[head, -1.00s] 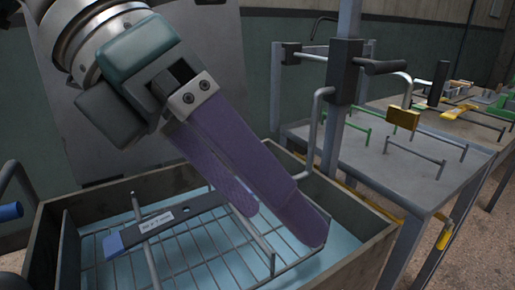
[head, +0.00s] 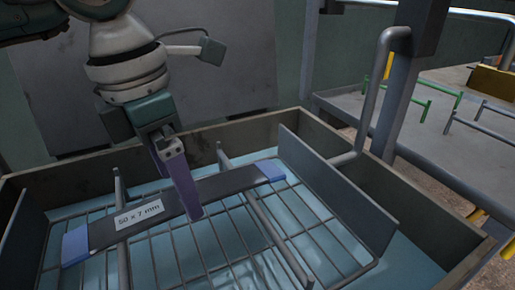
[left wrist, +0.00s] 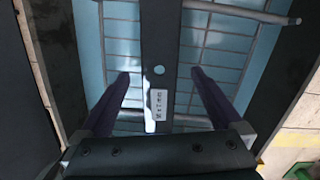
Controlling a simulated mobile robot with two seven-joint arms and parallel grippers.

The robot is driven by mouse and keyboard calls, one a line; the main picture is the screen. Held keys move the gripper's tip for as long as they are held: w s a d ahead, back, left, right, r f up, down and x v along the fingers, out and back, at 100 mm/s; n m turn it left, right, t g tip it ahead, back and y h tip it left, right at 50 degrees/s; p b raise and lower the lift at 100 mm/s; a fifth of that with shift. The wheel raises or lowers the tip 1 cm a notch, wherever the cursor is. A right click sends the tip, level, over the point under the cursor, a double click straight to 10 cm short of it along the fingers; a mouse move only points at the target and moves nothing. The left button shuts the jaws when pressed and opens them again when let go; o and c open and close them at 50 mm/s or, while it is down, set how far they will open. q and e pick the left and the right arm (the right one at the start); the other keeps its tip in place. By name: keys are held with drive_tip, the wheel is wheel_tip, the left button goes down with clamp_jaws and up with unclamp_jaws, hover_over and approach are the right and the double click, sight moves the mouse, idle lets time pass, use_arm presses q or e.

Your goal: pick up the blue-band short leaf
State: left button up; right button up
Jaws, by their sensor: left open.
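The blue-band short leaf (head: 212,191) is a dark flat bar with blue ends and a white label reading "50 x 7 mm". It lies across rods over a wire rack in the tank in the head view. My left gripper (head: 194,212), with purple fingers, comes down from above at the middle of the leaf. In the left wrist view, the leaf (left wrist: 160,45) runs between the open fingers (left wrist: 163,78), with a gap showing on each side. The label and a small round spot show on it. My right gripper is not in view.
The wire rack (head: 235,245) sits in a brown-walled tank (head: 70,178) with a blue bottom. A dark upright plate (head: 335,190) stands right of the leaf. A metal post and bent handle (head: 372,95) rise at the right, beside a grey table (head: 440,135) with green rails.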

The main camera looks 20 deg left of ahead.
use_arm(q)
wheel_tip(320, 180, down, 2)
drive_tip(key=shift+w+f, duration=0.1)
drive_tip(key=shift+w, duration=0.05)
drive_tip(key=shift+c, duration=0.2)
clamp_jaws()
idle(0.5)
drive_tip(key=shift+d, duration=0.1)
